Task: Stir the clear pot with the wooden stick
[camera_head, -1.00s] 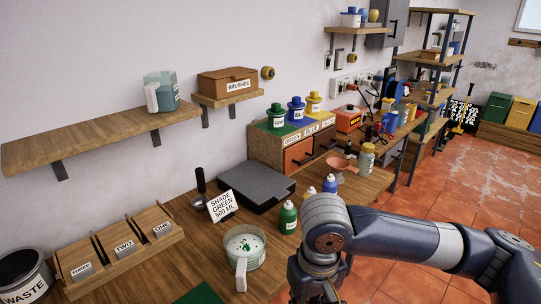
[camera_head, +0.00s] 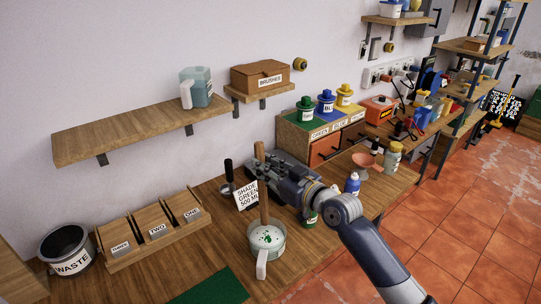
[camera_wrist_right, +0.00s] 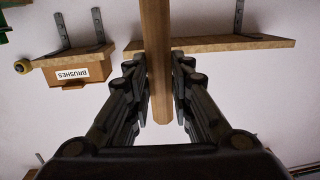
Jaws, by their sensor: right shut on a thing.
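The clear pot (camera_head: 279,247) stands on the workbench, with white contents and green spots inside and a white handle toward the front. The wooden stick (camera_head: 264,207) is upright above it, and its lower end reaches into the pot's opening. Whether it touches the contents is unclear. My right gripper (camera_head: 262,170) is shut on the upper part of the stick. In the right wrist view the stick (camera_wrist_right: 156,60) stands between the fingers of the gripper (camera_wrist_right: 158,90). My left gripper is not in view.
A "SHADE GREEN 500 ML" card (camera_head: 246,194) stands behind the pot. A green mat (camera_head: 212,288) lies at the front. A labelled three-slot wooden rack (camera_head: 150,240) and a waste bin (camera_head: 66,252) are to the left. A blue-capped bottle (camera_head: 353,184) stands to the right.

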